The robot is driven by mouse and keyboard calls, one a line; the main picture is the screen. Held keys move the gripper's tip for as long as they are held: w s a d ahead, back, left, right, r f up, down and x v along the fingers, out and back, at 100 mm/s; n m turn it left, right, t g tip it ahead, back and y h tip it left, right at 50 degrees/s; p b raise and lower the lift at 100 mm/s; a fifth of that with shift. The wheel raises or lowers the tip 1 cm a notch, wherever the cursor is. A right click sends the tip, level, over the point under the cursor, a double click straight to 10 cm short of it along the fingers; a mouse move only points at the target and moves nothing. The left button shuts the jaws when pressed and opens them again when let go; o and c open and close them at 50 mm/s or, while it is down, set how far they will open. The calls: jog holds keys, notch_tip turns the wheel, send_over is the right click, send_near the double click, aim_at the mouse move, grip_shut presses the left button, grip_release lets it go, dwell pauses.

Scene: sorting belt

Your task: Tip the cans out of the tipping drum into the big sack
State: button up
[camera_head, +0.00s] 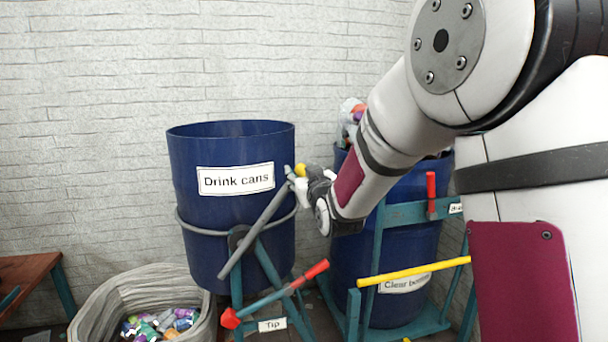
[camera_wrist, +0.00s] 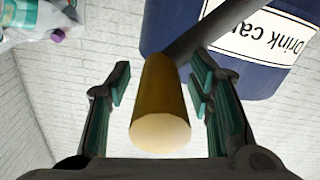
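The tipping drum (camera_head: 205,160) is blue, labelled "Drink cans", and stands upright in a teal stand with a grey ring around it. Its inside is hidden in the head view. A grey lever (camera_head: 250,232) slants up across its side to a yellow grip (camera_head: 300,170). My gripper (camera_head: 299,183) is at that grip. In the wrist view the yellow grip (camera_wrist: 162,110) lies between my open fingers (camera_wrist: 162,88), with gaps visible at the sides. The big sack (camera_head: 95,300) is pale and open at the lower left, with several crushed cans (camera_head: 160,323) inside.
A bar with red ends (camera_head: 275,297) crosses the stand above a "Tip" sign (camera_head: 272,325). A second blue drum (camera_head: 410,230), apparently for clear bottles, stands at right with a yellow bar (camera_head: 415,271) and red handle (camera_head: 431,190). A brown bench (camera_head: 30,275) is at left.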

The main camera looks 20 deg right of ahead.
grip_shut()
jog(key=shift+a, duration=0.1)
